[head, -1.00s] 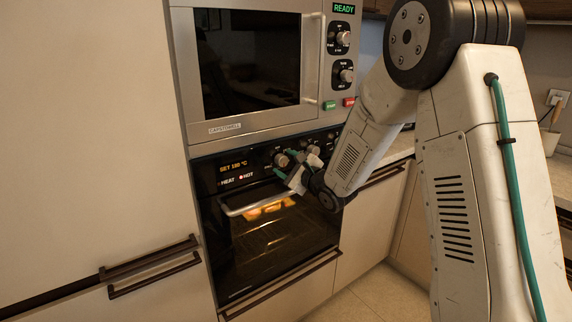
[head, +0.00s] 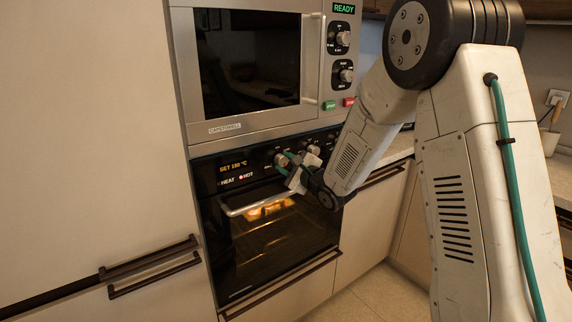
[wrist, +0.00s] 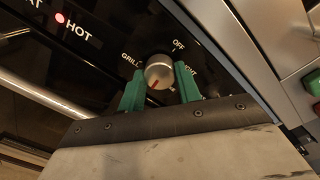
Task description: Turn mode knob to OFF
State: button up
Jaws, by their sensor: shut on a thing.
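The mode knob (wrist: 159,70) is a round silver knob on the black oven panel, seen in the wrist view between the green fingers of my gripper (wrist: 159,88). My gripper is shut on it, one finger on each side. The knob's red mark is on the lower part of its face, away from the OFF label (wrist: 178,46) at upper right. A GRILL label (wrist: 130,60) is at its upper left; a label at its right is partly hidden by a finger. In the head view my gripper (head: 287,168) is at the panel, covering part of the knob.
The oven (head: 270,240) is lit, with food inside; its door handle (head: 240,211) runs just below my gripper. The panel display (head: 233,167) and a red HOT light (head: 241,178) are on. A microwave (head: 250,65) is above. The floor at lower right is clear.

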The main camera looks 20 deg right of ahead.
jog(key=n, duration=0.8)
jog(key=shift+n, duration=0.4)
jog(key=n, duration=0.8)
jog(key=shift+n+h, duration=0.4)
jog(key=n, duration=0.3)
jog(key=shift+n, duration=0.3)
jog(key=n, duration=0.4)
jog(key=shift+a+f, duration=0.1)
jog(key=n, duration=0.4)
jog(key=shift+n, duration=2.2)
